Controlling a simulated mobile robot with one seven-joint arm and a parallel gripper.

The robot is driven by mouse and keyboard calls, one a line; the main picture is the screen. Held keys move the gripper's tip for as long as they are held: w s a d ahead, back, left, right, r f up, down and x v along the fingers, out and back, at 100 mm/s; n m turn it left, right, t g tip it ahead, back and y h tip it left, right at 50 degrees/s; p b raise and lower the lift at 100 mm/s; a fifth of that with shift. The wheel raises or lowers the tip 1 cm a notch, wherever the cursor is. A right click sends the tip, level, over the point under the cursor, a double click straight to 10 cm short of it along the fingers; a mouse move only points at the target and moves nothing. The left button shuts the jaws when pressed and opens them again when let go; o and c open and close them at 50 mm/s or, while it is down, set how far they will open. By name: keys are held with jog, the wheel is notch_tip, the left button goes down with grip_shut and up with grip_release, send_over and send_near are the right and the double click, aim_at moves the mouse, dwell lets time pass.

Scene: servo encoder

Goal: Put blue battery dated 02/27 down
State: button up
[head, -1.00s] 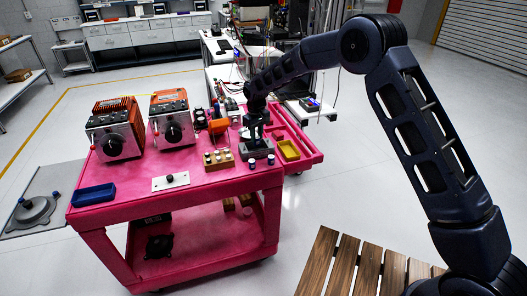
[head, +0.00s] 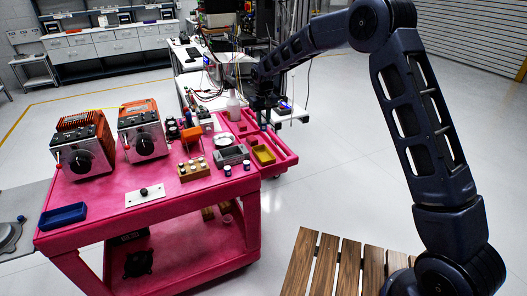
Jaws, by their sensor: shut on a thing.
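My gripper (head: 263,112) is at the end of the dark arm, raised above the far right part of the pink cart (head: 110,205). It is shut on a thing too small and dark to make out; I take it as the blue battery. The date cannot be read. Two small dark-blue cylinders with pale tops, one (head: 228,171) left of the other (head: 247,165), stand near the cart's front right edge. A grey holder (head: 232,156) is just behind them. A wooden block (head: 193,169) with several small cylinders is to their left.
A yellow tray (head: 263,154) is right of the grey holder. A round white dish (head: 224,140) and a white bottle (head: 233,108) are behind it. Two orange-and-silver devices (head: 82,148) (head: 143,130), a white knob plate (head: 145,196) and a blue tray (head: 62,216) occupy the left.

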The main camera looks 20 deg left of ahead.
notch_tip(320, 180, down, 15)
jog(key=shift+f, duration=0.1)
dwell(0.5)
jog(key=o, duration=0.5)
jog(key=shift+f, duration=0.1)
